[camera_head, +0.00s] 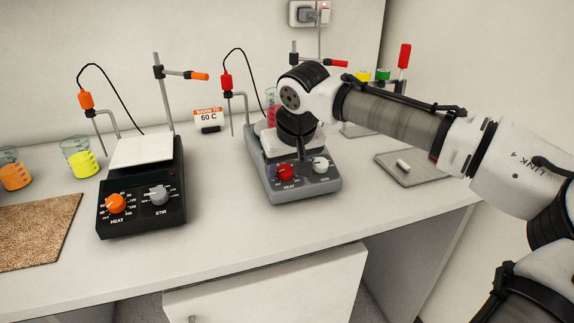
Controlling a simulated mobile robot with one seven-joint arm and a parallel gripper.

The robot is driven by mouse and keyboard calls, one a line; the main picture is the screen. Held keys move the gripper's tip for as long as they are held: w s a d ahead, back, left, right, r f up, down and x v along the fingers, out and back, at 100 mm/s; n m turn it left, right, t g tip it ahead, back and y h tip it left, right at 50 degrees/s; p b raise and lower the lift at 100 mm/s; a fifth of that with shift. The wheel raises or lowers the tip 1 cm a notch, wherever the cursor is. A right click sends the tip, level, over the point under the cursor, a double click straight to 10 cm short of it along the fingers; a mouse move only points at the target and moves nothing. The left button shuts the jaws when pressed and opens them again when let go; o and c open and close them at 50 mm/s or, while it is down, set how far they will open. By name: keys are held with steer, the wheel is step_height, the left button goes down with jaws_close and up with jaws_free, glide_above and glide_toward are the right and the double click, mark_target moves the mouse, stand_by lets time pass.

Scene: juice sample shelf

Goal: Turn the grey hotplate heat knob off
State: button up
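The grey hotplate (291,195) stands on the bench right of the picture's middle. Its front panel carries a red heat knob (285,171) on the left, above the word HEAT, and a white stir knob (320,164) on the right. Which way the red knob points is too small to tell. My arm reaches in from the right, and its end is above the grey hotplate, covering much of its top. The dark lower part of my gripper (303,166) comes down near the panel between the two knobs. Its fingers are not clear, and contact with the red knob cannot be told.
A black hotplate (170,208) with an orange heat knob stands at left. Beakers of yellow (81,160) and orange liquid (13,172) are farther left. A sign reading 60 C (209,117) stands behind. A grey tray (411,170) lies right. Bench between the hotplates is clear.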

steer(key=c, duration=0.9)
steer(key=shift+c, duration=0.2)
steer(key=shift+r, duration=0.1)
steer(key=n+p, duration=0.2)
steer(key=p, duration=0.1)
steer(key=shift+r+n, duration=0.1)
steer(key=shift+n, duration=0.2)
steer(key=shift+n+p, duration=1.05)
steer(key=shift+n, duration=0.55)
steer(key=o, duration=1)
